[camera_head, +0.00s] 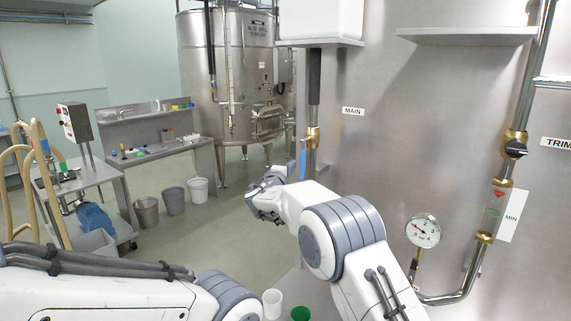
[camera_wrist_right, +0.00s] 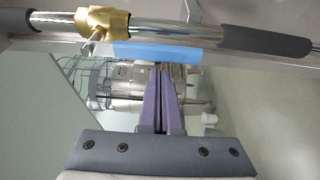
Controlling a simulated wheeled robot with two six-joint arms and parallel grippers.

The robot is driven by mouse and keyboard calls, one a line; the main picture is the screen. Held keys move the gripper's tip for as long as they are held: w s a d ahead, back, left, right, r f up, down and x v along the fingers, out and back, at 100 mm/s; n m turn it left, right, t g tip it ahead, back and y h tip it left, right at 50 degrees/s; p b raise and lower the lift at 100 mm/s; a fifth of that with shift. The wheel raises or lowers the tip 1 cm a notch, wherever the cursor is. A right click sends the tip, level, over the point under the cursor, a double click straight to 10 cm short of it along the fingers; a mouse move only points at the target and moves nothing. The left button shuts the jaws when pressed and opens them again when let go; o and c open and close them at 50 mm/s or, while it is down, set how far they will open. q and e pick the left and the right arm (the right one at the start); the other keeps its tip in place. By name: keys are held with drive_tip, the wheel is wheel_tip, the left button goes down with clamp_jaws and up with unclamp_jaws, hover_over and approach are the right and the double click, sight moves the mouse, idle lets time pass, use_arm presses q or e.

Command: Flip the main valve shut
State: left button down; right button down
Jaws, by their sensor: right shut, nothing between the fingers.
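The main valve (camera_head: 313,137) is a brass body on a vertical steel pipe, left of the MAIN label (camera_head: 353,111). Its blue lever (camera_head: 303,160) points down alongside the pipe. In the right wrist view the brass body (camera_wrist_right: 102,20) is at the upper left, and the blue lever (camera_wrist_right: 165,52) runs nearly parallel to the pipe. My right gripper (camera_head: 266,192) is left of and below the lever in the head view. Its purple fingers (camera_wrist_right: 161,72) are shut and empty, tips close to the lever; I cannot tell if they touch. My left gripper is out of view.
A second valve with a black knob (camera_head: 515,149) is by the TRIM label. A pressure gauge (camera_head: 423,231) is on the vat wall. A steel shelf (camera_head: 465,36) juts out above. A trolley (camera_head: 100,185), several buckets and another vat (camera_head: 228,75) stand behind on the left.

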drive_tip(key=shift+s+d, duration=0.3)
drive_tip(key=shift+d, duration=0.05)
idle(0.3)
drive_tip(key=shift+s+d+f+n+b, duration=0.1)
drive_tip(key=shift+s+d+n+b, duration=0.1)
drive_tip(key=shift+d+n+b, duration=0.15)
